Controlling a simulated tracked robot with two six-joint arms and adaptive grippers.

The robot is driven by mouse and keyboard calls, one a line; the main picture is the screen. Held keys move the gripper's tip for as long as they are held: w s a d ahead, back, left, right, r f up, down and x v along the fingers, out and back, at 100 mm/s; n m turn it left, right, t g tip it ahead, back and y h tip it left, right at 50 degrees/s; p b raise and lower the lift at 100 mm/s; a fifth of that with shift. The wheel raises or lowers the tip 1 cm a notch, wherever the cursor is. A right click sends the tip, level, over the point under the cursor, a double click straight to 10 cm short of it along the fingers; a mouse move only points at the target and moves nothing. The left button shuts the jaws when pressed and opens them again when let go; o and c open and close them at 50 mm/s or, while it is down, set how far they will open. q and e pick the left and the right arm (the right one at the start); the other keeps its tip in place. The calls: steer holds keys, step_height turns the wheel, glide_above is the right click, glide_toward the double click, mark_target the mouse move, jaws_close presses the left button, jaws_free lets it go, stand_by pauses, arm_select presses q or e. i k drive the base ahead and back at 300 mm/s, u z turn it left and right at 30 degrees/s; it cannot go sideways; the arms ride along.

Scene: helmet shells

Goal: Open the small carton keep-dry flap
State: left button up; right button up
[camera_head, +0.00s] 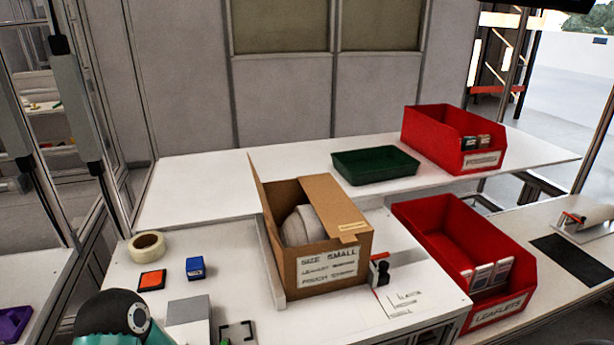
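The small carton (330,273), a brown box marked "SIZE SMALL", stands upright on the white bench. Its left flap (261,192) stands up. A right-hand flap (336,205) lies roughly level over the right part of the opening, with a small pale label near its front edge; the label is too small to read, so I cannot tell if it is the keep-dry flap. A pale grey rounded shell (301,228) shows inside, partly hidden by that flap. Neither of my grippers is in view.
Red bins (450,138) (460,250) stand right of the carton, and a green tray (375,165) behind it. A tape roll (147,246), an orange pad (152,280) and a blue block (195,267) lie left. A small black-and-red item (380,270) stands against the carton's right side.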

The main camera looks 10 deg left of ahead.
mark_target(342, 220)
steer(key=z, duration=1.4)
steer(key=i, duration=0.15)
steer(key=u, duration=2.9)
steer(key=k, duration=1)
steer(key=z, duration=0.6)
steer(key=i, duration=1)
steer(key=z, duration=0.1)
